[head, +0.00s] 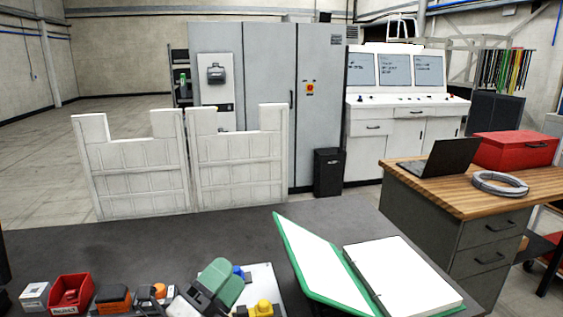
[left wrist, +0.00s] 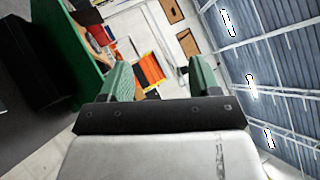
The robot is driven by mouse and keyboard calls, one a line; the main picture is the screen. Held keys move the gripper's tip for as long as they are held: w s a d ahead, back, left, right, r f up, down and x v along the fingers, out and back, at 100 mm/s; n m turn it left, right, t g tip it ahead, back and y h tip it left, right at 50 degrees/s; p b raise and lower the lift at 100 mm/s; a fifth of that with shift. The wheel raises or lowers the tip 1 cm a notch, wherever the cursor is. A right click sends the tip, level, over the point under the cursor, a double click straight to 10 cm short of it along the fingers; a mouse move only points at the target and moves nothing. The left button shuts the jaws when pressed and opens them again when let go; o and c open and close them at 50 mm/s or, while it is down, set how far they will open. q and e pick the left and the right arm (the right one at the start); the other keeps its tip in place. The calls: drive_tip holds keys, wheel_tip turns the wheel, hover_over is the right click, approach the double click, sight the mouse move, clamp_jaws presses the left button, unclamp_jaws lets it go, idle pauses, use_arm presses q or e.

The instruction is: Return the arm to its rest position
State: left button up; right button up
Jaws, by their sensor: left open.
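My left gripper (head: 215,281) shows at the bottom centre of the head view, with green finger pads. It is above the near part of the dark table (head: 170,250), in front of a white plate. In the left wrist view the two green fingers of the left gripper (left wrist: 161,76) stand apart with nothing between them. The wrist is tilted, and that view looks out across the room and up to the ceiling. My right gripper is not in view.
A red bin (head: 70,294), a grey box (head: 35,296) and an orange-black item (head: 112,299) stand left of the gripper. A yellow part (head: 264,308) sits on the white plate (head: 270,281). An open green binder (head: 317,264) lies to the right. The table behind is clear up to white panels (head: 135,172).

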use_arm(q)
drive_tip(key=s+a+f+n+g+y, duration=0.25)
drive_tip(key=a+f+n+y, duration=0.25)
drive_tip(key=f+n+y, duration=0.4)
drive_tip(key=s+a+f+n+g+y, duration=0.2)
drive_tip(key=s+a+f+n+y, duration=0.3)
drive_tip(key=f+n, duration=0.4)
drive_tip(key=s+a+f+n+g, duration=0.1)
drive_tip(key=s+f+n+g, duration=0.35)
drive_tip(key=s, duration=0.35)
drive_tip(key=s+a+f+n+g, duration=0.1)
drive_tip(key=s+f+n+g, duration=0.3)
drive_tip(key=s, duration=0.4)
wheel_tip(320, 180, down, 31)
drive_tip(key=s+m+g+b, duration=0.1)
drive_tip(key=s+g+b, duration=0.1)
drive_tip(key=g+b, duration=0.15)
drive_tip(key=s+a+f+b, duration=0.2)
drive_tip(key=s+f+b, duration=0.2)
drive_tip(key=s+f, duration=1.1)
wheel_tip(320, 180, down, 4)
drive_tip(key=shift+s+a+f+y, duration=0.15)
drive_tip(key=shift+s+f+y, duration=0.05)
drive_tip(key=shift+s+y, duration=0.15)
